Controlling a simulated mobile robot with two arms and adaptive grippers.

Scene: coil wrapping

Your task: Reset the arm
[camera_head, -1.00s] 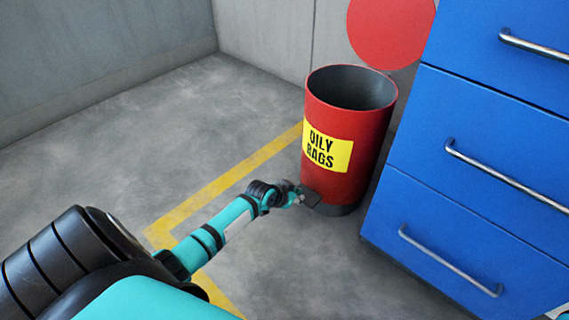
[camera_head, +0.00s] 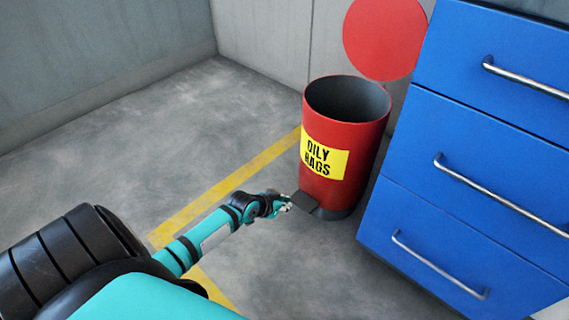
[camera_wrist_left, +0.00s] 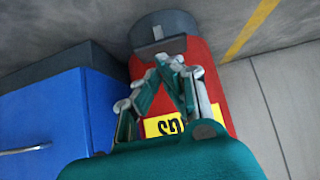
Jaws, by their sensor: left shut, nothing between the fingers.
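My left gripper (camera_head: 286,205) is low over the floor, by the dark foot pedal (camera_head: 304,201) at the base of the red bin (camera_head: 345,135). Its fingers are closed together and hold nothing; they also show in the left wrist view (camera_wrist_left: 168,62). I cannot tell whether the fingertips touch the pedal. The bin stands upright and open at the top, with a yellow label (camera_head: 324,160) on its front. In the left wrist view the bin (camera_wrist_left: 205,62) appears upside down behind the fingers. My right gripper is not in view.
A blue drawer cabinet (camera_head: 470,135) with metal handles stands close to the bin's right. A round red disc (camera_head: 385,38) is behind the bin, near the grey wall (camera_head: 262,45). A yellow line (camera_head: 225,185) crosses the floor. Floor to the left is clear.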

